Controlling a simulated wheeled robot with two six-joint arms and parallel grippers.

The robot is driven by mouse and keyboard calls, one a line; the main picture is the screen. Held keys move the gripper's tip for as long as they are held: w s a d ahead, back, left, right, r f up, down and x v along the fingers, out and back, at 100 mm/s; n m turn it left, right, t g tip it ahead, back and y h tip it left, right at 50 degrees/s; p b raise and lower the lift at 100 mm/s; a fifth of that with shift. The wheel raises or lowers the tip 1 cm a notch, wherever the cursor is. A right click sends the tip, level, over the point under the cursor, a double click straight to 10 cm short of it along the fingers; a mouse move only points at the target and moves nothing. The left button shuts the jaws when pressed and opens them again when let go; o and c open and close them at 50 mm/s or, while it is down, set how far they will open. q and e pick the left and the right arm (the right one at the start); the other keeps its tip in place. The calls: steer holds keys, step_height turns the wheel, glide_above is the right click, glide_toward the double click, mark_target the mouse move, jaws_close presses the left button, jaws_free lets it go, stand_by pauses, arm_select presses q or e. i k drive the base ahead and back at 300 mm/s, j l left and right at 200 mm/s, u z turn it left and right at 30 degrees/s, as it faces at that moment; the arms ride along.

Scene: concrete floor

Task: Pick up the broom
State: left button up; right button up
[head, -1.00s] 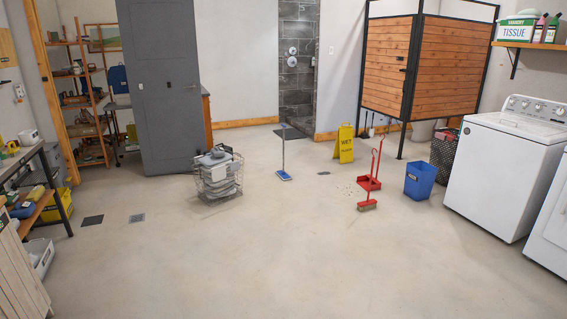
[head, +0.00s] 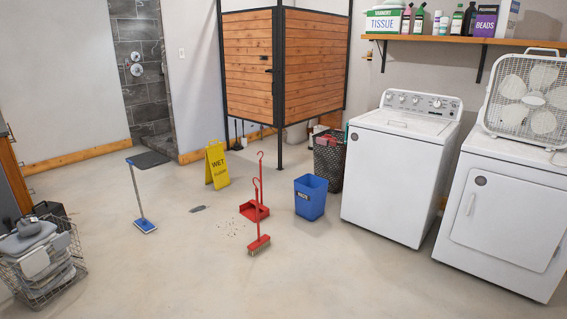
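The red broom (head: 259,215) stands upright on the concrete floor near the middle of the head view, its bristles down and a hook at the top of its handle. A red dustpan (head: 247,211) with its own upright handle stands right behind it. The two handles overlap in the view, so I cannot tell whether they touch. Small crumbs lie on the floor to the left of the broom. Neither of my grippers shows in the view.
A blue bin (head: 311,197) stands right of the broom, with a yellow wet-floor sign (head: 217,165) behind left. A blue mop (head: 140,205) and a wire basket (head: 72,272) are further left. A white washer (head: 392,175) stands right. The floor in front is clear.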

mark_target(262, 242)
steer(key=i+l+z, duration=0.1)
steer(key=i, duration=0.8)
steer(key=i+l, duration=0.1)
steer(key=i, duration=0.8)
steer(key=i+l+u, duration=0.1)
steer(key=i+u, duration=0.3)
steer(key=i+l+u, duration=0.2)
steer(key=u, duration=0.25)
steer(key=i+l+u, duration=0.55)
steer(key=l+u, duration=0.25)
